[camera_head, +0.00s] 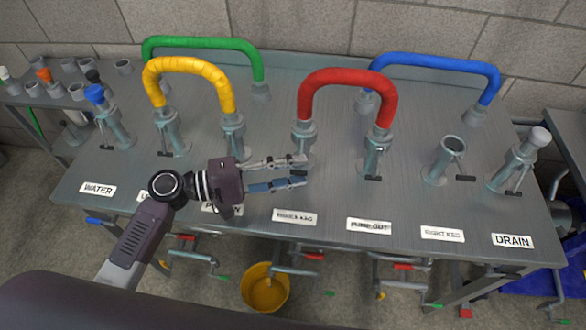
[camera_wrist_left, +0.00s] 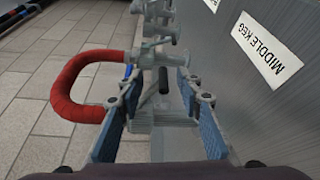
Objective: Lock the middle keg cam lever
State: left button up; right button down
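The MIDDLE KEG label (camera_head: 294,217) lies on the bench below a grey port (camera_head: 304,136), where the left end of the red hose (camera_head: 345,78) sits. The label (camera_wrist_left: 268,48) and red hose (camera_wrist_left: 75,90) also show in the left wrist view. The port's cam lever is largely hidden by my gripper in the head view; in the wrist view its black-tipped handle (camera_wrist_left: 163,80) stands between my fingers. My left gripper (camera_head: 301,173) is open beside this port, its blue-padded fingers spread around the lever. I cannot tell whether they touch it. My right gripper is not in view.
Neighbouring ports carry the yellow hose (camera_head: 190,68), green hose (camera_head: 205,46) and blue hose (camera_head: 440,63). The PUMP OUT port (camera_head: 376,155) stands close on the right. The RIGHT KEG port (camera_head: 447,158) is open on top. A yellow bucket (camera_head: 265,290) stands under the bench.

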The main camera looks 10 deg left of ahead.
pick_arm(q)
jog(key=shift+r, duration=0.2)
jog(key=f+v, duration=0.1)
jog(key=v, duration=1.1)
jog(key=shift+r, duration=0.4)
jog(key=shift+c, duration=0.2)
